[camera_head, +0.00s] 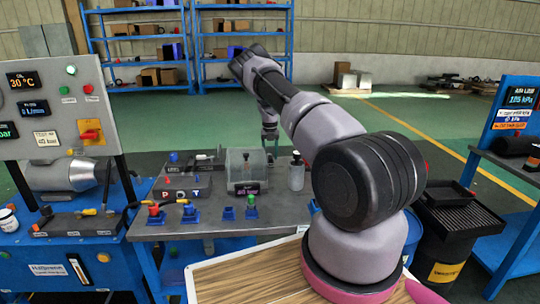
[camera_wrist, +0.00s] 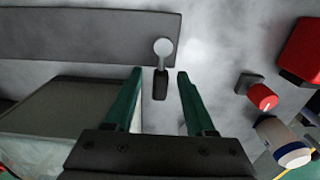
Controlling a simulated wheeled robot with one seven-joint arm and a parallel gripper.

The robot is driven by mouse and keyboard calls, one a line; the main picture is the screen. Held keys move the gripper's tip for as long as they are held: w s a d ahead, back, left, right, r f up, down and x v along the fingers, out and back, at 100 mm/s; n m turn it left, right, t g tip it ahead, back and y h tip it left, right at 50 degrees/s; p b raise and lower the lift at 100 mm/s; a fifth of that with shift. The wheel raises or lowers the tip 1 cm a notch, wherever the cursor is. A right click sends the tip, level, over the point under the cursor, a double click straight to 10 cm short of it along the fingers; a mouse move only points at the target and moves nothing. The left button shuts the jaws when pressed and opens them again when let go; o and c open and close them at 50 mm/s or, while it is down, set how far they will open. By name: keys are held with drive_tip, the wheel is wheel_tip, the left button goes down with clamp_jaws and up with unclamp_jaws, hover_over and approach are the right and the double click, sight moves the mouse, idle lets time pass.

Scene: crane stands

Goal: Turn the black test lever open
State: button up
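The black test lever (camera_wrist: 160,86) shows in the wrist view as a short black handle joined to a round pale grey hub (camera_wrist: 163,47). My gripper (camera_wrist: 160,73) is open, with one green finger on each side of the lever. There is a gap on both sides, and the right gap looks a little wider. I cannot tell the height of the fingertips above it. In the head view my gripper (camera_head: 269,138) points down over the back of the grey bench (camera_head: 290,205), right of the clear box. I cannot pick out the lever there.
The clear box (camera_head: 245,172) stands close left of my gripper; in the wrist view a box (camera_wrist: 60,112) lies beside the left finger. A white bottle (camera_head: 296,172) stands to the right. A red knob (camera_wrist: 262,96) and red block (camera_wrist: 303,50) are right of the fingers.

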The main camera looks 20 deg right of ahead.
wheel_tip(320, 180, up, 11)
idle(0.6)
drive_tip(key=shift+f, duration=0.1)
wheel_tip(320, 180, up, 16)
drive_tip(key=n+t+y, duration=0.2)
drive_tip(key=n, duration=0.4)
hover_over(270, 156)
drive_tip(key=s+a, duration=0.2)
drive_tip(key=s, duration=0.3)
drive_tip(key=s+a+r+n+t+y, duration=0.1)
drive_tip(key=s+a+r+n, duration=0.2)
drive_tip(key=s+r+n, duration=0.3)
drive_tip(key=s+a+r+n+t, duration=0.1)
drive_tip(key=s+a+r+n, duration=0.25)
drive_tip(key=s+r, duration=0.45)
drive_tip(key=s+a+r+n+t, duration=0.1)
drive_tip(key=s+a+n, duration=0.1)
drive_tip(key=s+n, duration=0.4)
drive_tip(key=s+a+r+n+t, duration=0.1)
drive_tip(key=s+a+n, duration=0.2)
drive_tip(key=s+n, duration=0.4)
drive_tip(key=s+a+r+n+t+h, duration=0.1)
drive_tip(key=s+n, duration=0.6)
drive_tip(key=s, duration=0.7)
drive_tip(key=shift+s+a+r, duration=0.15)
drive_tip(key=shift+a+r, duration=0.3)
drive_tip(key=shift+a, duration=0.7)
